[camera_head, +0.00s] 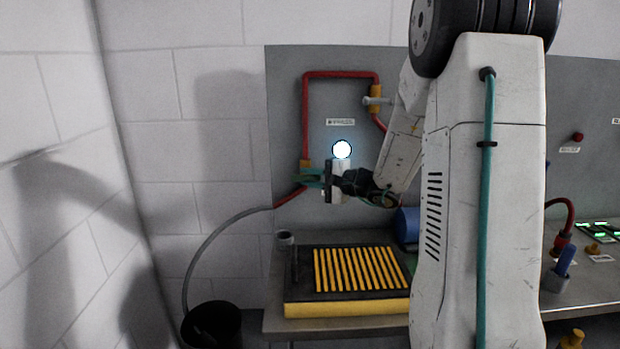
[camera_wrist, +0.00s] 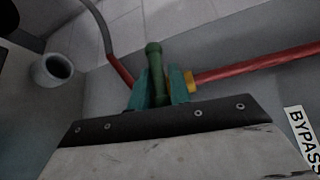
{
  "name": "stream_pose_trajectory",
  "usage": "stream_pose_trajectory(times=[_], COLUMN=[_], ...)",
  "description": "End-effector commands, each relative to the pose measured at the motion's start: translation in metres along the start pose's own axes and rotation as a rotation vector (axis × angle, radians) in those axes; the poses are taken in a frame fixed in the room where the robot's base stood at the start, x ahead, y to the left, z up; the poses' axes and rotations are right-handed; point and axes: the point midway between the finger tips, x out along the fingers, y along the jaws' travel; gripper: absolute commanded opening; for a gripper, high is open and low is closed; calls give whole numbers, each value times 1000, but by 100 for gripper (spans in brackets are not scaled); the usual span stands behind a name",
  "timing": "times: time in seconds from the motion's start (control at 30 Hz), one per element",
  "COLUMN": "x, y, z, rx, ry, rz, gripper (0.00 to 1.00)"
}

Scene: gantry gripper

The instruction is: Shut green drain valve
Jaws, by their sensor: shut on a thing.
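The green drain valve's handle (camera_wrist: 155,72) stands between the two teal fingers of my gripper (camera_wrist: 160,92) in the wrist view. The fingers are closed on it from both sides, and its rounded end sticks out past them. A brass fitting (camera_wrist: 190,82) joins the red pipe (camera_wrist: 252,64) beside the fingers. In the head view my gripper (camera_head: 312,178) is at the lower left of the red pipe loop (camera_head: 305,115), against the grey panel. There the handle is mostly hidden by the fingers, and its exact angle is unclear.
A second valve (camera_head: 376,98) with a brass body is higher on the red loop. A BYPASS label (camera_wrist: 303,137) is on the panel. A grey hose (camera_head: 215,238) runs down to a black bucket (camera_head: 212,325).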

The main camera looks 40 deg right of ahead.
Motion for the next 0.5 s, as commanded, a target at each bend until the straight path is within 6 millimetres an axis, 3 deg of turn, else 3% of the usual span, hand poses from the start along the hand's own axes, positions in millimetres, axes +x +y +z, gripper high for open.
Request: stream_pose_trajectory(times=[0.37, 0.4, 0.43, 0.5], x=[0, 0, 0, 0], y=[1, 1, 1, 1], z=[0, 0, 0, 0], rx=[3, 3, 3, 3], ry=[0, 0, 0, 0], rz=[0, 0, 0, 0], gripper=[0, 28, 36, 37])
